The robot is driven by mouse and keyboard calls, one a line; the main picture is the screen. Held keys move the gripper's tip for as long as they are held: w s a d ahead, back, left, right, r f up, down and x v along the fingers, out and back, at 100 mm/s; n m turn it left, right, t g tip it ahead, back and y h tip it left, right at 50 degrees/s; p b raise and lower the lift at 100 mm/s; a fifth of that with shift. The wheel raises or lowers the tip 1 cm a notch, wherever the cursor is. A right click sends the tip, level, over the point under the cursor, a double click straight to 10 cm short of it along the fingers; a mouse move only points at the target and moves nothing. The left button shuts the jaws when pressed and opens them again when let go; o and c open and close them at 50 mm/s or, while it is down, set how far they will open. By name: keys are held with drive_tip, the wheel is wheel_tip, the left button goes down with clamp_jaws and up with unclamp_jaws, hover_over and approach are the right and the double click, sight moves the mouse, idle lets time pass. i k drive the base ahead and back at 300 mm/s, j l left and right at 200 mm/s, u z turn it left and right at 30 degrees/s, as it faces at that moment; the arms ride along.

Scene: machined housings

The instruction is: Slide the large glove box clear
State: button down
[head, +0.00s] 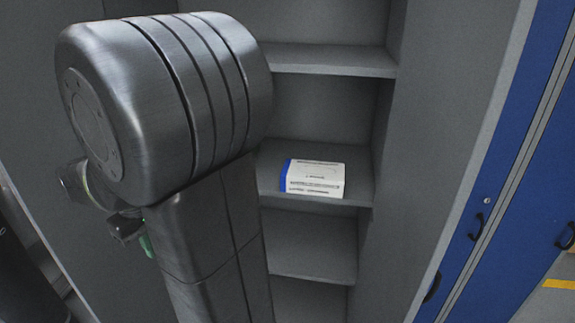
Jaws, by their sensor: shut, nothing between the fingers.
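A white box with a blue left end and dark print (315,178), which looks like the glove box, lies on a middle shelf of the grey cabinet. It rests near the shelf's front edge, with bare shelf to its right. No other box shows on the visible shelves. My large arm link fills the left of the view and hides the left part of the shelves. I cannot make out my gripper's fingers; they are not in view.
The grey shelf unit (335,60) has several levels, and the visible parts of the others look empty. Its side wall (430,130) stands right of the box. Blue cabinet doors (505,160) with black handles are further right. Yellow floor marking (560,284) shows at the right edge.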

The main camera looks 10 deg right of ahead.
sight(325, 178)
drive_tip(key=i+j+z, duration=0.15)
drive_tip(key=i+z, duration=0.2)
drive_tip(key=i+j+z, duration=0.25)
drive_tip(key=z, duration=0.15)
drive_tip(key=i+j+z, duration=0.35)
drive_tip(key=k+z, duration=0.1)
drive_tip(key=z, duration=1.1)
